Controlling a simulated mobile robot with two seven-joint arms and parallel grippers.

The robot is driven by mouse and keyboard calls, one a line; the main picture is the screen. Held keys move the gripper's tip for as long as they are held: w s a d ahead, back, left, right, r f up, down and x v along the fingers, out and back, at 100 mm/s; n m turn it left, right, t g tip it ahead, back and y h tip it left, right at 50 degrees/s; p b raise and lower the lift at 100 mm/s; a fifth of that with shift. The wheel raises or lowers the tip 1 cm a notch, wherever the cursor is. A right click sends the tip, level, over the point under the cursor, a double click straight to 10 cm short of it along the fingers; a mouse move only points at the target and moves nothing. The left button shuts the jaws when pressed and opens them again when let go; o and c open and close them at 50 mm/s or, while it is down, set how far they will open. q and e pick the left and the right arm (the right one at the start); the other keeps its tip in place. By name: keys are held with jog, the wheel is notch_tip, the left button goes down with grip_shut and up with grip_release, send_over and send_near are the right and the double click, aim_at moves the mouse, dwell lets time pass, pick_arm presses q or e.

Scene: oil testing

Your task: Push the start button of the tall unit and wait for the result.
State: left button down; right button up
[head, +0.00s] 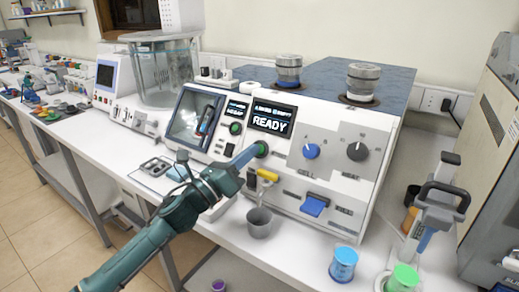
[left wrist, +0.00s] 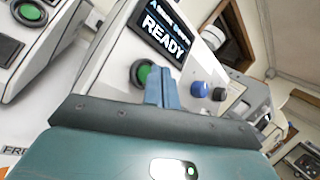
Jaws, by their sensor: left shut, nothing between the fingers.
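The white tall unit (head: 330,133) stands on the bench, with a dark display (head: 271,120) that reads READY; the display also shows in the left wrist view (left wrist: 165,35). Below it is a green round button (head: 262,149) in a dark ring, seen close in the left wrist view (left wrist: 143,73). My left gripper (head: 254,151) is shut and empty, its blue fingertips (left wrist: 161,86) at the button. In the left wrist view they appear just right of the button's green face; I cannot tell whether they touch it. My right gripper is not in view.
Another green button (head: 236,128) sits on the panel to the left. A blue knob (head: 311,151) and a dark knob (head: 357,151) are to the right. A grey cup (head: 260,222) stands below a yellow tap (head: 267,175). Blue-lidded (head: 344,262) and green-lidded (head: 404,277) containers stand front right.

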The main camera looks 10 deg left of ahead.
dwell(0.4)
pick_arm(q)
jog(key=shift+w, duration=0.1)
jog(key=shift+w+d+f+b, duration=0.15)
jog(key=shift+w+b, duration=0.15)
jog(key=shift+f, duration=0.1)
dwell(0.3)
jog(key=shift+w+d+f, duration=0.1)
jog(key=shift+w+d, duration=0.05)
jog(key=shift+w, duration=0.15)
dwell(0.4)
jog(key=shift+s+a+r, duration=0.25)
jog(key=shift+s+r, duration=0.1)
jog(key=shift+s, duration=0.35)
